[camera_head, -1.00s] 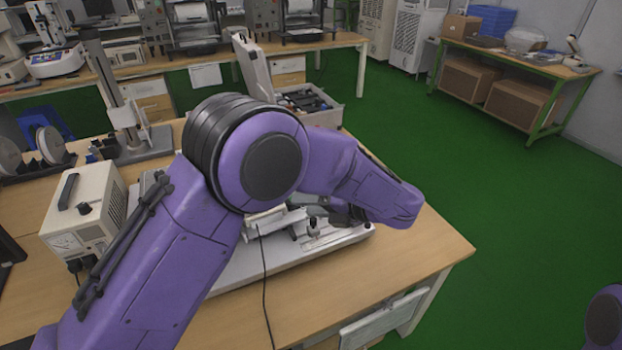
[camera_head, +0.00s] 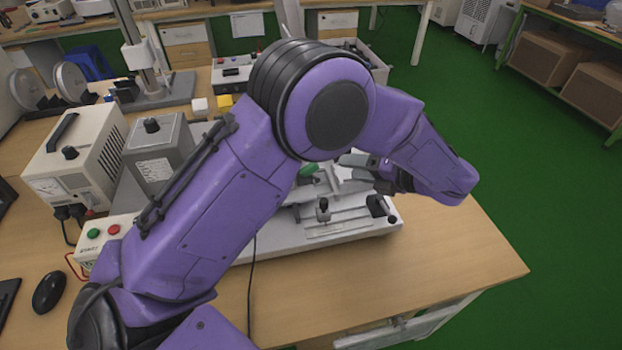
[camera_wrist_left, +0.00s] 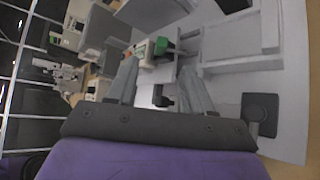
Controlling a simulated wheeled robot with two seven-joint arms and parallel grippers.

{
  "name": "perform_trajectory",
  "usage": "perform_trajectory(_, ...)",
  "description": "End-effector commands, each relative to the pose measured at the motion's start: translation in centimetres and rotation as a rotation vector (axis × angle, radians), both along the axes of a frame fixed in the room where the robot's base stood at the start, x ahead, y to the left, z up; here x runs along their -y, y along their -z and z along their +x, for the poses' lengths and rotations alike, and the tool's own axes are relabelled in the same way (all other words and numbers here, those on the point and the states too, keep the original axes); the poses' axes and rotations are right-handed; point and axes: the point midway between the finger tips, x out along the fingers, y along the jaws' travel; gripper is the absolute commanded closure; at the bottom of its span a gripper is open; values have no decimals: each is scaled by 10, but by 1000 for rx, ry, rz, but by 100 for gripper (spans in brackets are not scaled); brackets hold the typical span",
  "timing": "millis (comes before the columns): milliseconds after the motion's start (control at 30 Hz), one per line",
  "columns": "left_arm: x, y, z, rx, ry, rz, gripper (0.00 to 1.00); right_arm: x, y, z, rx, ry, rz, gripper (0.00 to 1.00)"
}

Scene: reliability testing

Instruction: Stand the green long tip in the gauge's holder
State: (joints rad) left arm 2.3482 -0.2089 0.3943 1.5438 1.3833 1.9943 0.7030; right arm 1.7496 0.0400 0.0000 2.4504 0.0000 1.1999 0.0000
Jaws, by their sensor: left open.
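A green piece (camera_head: 309,169) shows on the grey gauge (camera_head: 345,228), partly behind my left arm. It also shows in the left wrist view (camera_wrist_left: 163,46), beyond the fingers; I cannot tell whether it is the long tip. My left gripper (camera_wrist_left: 160,65) is open, its two fingers apart with nothing held between them. In the head view the left gripper (camera_head: 362,162) is over the gauge, mostly hidden by my forearm. The holder cannot be picked out clearly. My right gripper is not in view.
A cream power box (camera_head: 75,160), a grey box with a knob (camera_head: 158,155) and a box with green and red buttons (camera_head: 105,238) stand left of the gauge. A black mouse (camera_head: 49,290) lies at front left. The table's front right (camera_head: 440,255) is clear; a cable hangs over the front.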

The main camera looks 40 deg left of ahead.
Motion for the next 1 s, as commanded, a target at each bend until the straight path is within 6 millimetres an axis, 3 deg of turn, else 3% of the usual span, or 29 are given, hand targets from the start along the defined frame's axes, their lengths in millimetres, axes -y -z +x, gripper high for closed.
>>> perform_trajectory(67, -2, 10, 0, 0, 0, 0, 49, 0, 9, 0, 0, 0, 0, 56)
perform_trajectory(700, -94, 45, 2, -1, -1, 0, 49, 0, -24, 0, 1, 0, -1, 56)
perform_trajectory(933, -97, 49, 2, 0, 0, 0, 49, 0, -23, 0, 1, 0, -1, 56)
perform_trajectory(967, -97, 49, 2, 0, 0, 0, 52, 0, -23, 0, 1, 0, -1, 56)
perform_trajectory(1000, -97, 49, 2, 0, 0, 0, 65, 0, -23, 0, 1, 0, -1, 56)
